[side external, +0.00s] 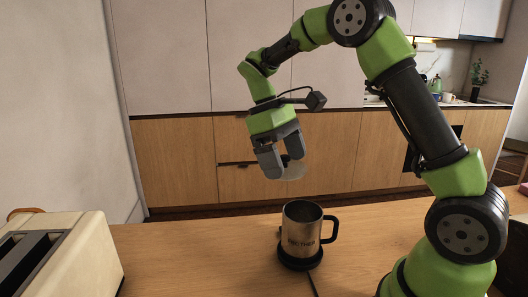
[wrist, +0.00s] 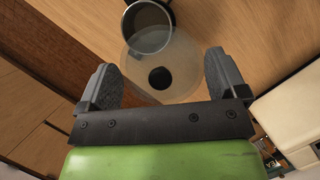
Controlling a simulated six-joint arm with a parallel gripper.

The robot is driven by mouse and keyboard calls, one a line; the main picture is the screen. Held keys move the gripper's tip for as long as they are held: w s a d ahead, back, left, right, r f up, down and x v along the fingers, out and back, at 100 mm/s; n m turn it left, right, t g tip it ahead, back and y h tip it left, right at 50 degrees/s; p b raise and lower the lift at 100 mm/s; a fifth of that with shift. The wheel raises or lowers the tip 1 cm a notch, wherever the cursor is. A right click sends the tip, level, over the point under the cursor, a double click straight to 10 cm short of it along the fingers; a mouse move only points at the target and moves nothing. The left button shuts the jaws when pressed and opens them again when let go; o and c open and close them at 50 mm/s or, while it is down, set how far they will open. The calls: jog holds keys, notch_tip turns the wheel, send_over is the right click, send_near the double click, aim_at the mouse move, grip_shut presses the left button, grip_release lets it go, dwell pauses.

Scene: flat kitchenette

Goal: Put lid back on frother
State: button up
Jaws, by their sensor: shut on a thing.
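The frother (side external: 302,232) is a steel mug with a black handle, upright on a black base on the wooden counter. Its top is open. The lid (side external: 297,171) is a translucent disc with a black knob. My gripper (side external: 284,162) is shut on the lid and holds it tilted in the air, above the frother and slightly to its left. In the wrist view, the lid (wrist: 183,62) sits between the fingers of my gripper (wrist: 162,72), and the frother (wrist: 150,35) shows beyond it, partly seen through the lid.
A cream toaster (side external: 75,262) stands at the left front of the counter (side external: 190,250). A dark cord (side external: 313,284) runs from the frother's base toward the front edge. The counter around the frother is clear.

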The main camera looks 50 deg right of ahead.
aim_at(306, 166)
jog(key=s+d+f+n+h, duration=0.1)
jog(key=s+d+f+n, duration=0.2)
notch_tip(306, 166, down, 6)
dwell(0.7)
jog(key=shift+f, duration=0.15)
dwell(1.9)
jog(key=o, duration=0.6)
jog(key=shift+r, duration=3.5)
